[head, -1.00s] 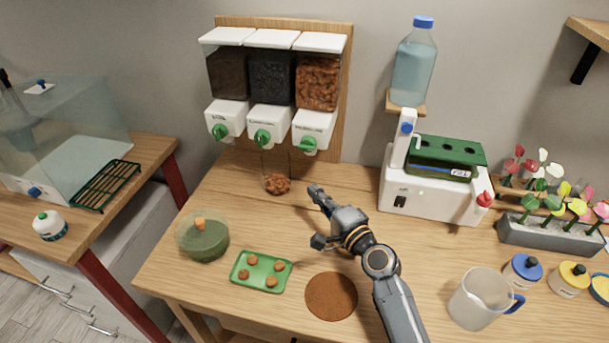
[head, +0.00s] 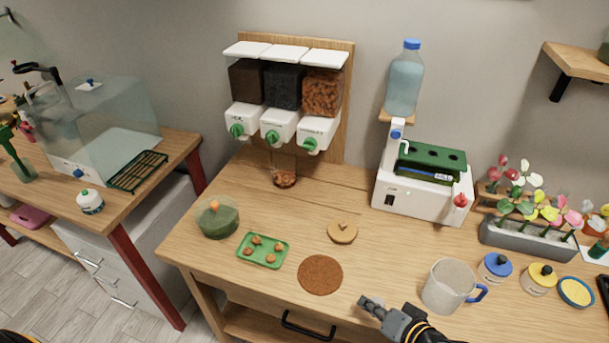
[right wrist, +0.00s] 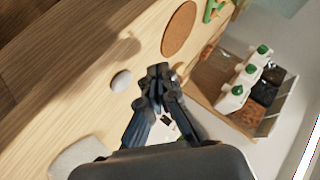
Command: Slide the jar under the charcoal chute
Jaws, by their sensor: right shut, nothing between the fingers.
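The clear jar (head: 285,168) stands on the table with brown pebbles in its bottom. It is below the middle chute (head: 278,130), whose hopper holds dark charcoal (head: 283,86). The chute has a green knob and hangs above the jar's top. My right gripper (head: 370,304) is shut and empty near the table's front edge, well apart from the jar. Its closed fingers (right wrist: 157,78) also show in the right wrist view. My left gripper is not in view.
A pitcher (head: 448,286) stands right of my gripper. A white machine (head: 423,190) stands behind. Table around the lid is clear.

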